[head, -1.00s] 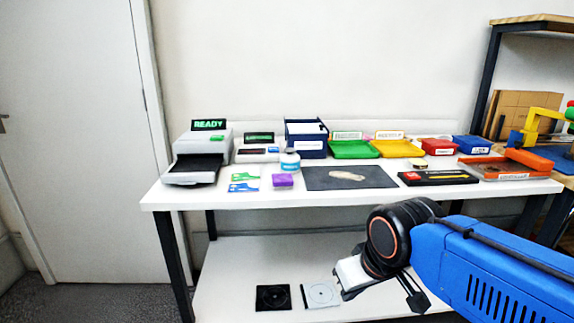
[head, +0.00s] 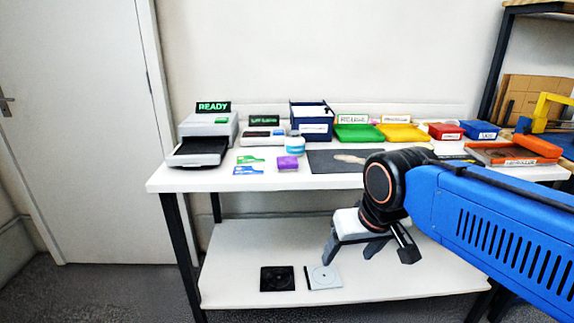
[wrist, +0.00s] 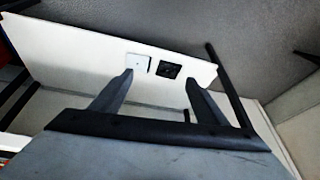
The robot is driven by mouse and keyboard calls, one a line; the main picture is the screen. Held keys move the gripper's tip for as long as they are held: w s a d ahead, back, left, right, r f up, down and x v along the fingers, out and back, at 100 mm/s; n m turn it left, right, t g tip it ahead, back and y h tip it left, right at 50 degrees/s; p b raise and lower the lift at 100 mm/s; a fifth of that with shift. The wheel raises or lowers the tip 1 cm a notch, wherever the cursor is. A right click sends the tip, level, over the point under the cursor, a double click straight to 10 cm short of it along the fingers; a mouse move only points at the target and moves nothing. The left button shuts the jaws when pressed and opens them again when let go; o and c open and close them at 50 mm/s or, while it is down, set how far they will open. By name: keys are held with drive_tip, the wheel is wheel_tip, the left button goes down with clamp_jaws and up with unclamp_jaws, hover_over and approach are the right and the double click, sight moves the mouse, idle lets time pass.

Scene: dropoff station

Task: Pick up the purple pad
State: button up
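The purple pad (head: 288,163) lies on the white table top near its front edge, just right of some green and blue cards. My gripper (head: 365,258) hangs in front of the table, below the table top and to the right of the pad. Its fingers are spread apart with nothing between them. In the wrist view my gripper (wrist: 163,85) is also open and points toward the lower shelf. The pad does not show in the wrist view.
A grey mat (head: 330,160) is right of the pad and a blue-white jar (head: 295,145) behind it. A printer-like machine (head: 203,140) stands at left. Trays line the back. The lower shelf (head: 235,255) holds a black case (head: 277,279) and a white case (head: 323,277).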

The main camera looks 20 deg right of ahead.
drive_tip(key=w+a+r+m+g, duration=0.2)
drive_tip(key=w+r+m, duration=0.8)
drive_tip(key=w+r, duration=0.45)
drive_tip(key=w+a+r+m+g, duration=0.1)
drive_tip(key=w+r+m+g, duration=0.1)
drive_tip(key=w+r+m, duration=1)
drive_tip(key=n, duration=0.3)
hover_over(287, 160)
drive_tip(key=f, duration=1)
drive_tip(key=shift+d+f, duration=0.2)
drive_tip(key=shift+d, duration=0.1)
drive_tip(key=shift+w+a+f, duration=0.1)
drive_tip(key=shift+a+f, duration=0.05)
drive_tip(key=shift+f, duration=1.2)
drive_tip(key=shift+a+f, duration=0.1)
drive_tip(key=shift+f, duration=1.2)
drive_tip(key=c, duration=1.1)
